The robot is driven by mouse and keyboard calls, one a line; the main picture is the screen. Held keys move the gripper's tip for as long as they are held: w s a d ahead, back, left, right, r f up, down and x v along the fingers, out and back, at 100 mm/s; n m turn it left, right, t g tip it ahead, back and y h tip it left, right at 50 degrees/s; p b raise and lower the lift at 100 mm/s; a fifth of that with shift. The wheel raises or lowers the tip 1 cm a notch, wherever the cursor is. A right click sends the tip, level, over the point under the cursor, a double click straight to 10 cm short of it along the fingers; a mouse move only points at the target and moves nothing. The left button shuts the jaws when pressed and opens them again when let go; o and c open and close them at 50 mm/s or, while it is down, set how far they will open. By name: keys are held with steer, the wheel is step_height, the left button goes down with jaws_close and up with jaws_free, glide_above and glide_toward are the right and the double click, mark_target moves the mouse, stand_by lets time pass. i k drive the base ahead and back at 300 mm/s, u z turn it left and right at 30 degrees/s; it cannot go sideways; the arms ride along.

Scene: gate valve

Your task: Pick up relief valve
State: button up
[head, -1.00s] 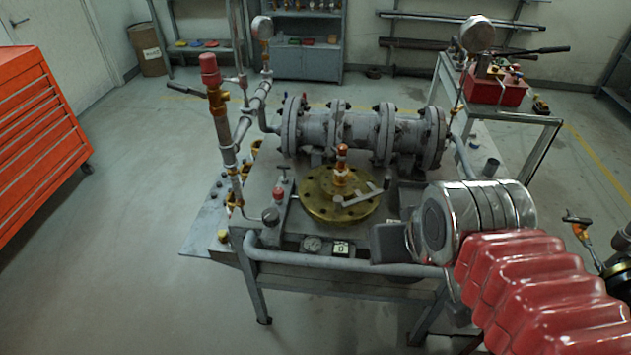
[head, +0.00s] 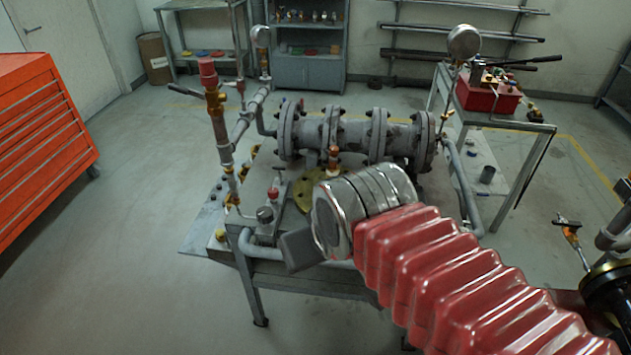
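A small brass valve with an orange-red cap (head: 333,160) stands upright at the brass disc (head: 303,190) on the bench; my arm hides its lower part and most of the disc. A larger red-capped brass valve (head: 210,85) tops the vertical pipe at the left. I cannot tell which of these the task calls the relief valve. My gripper (head: 297,252) shows as a dark grey block at the bench's front edge, in front of the disc in the picture. Its fingertips are not clearly seen, so its opening cannot be told. I see nothing held.
A flanged grey pipe assembly (head: 355,132) lies along the back of the bench. A gauge (head: 464,42) rises at the right, near a side table with a red box (head: 488,94). An orange tool cabinet (head: 40,145) stands at the left. Floor is open between cabinet and bench.

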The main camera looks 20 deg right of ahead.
mark_target(333, 168)
steer(key=i, duration=1)
steer(key=u, duration=0.05)
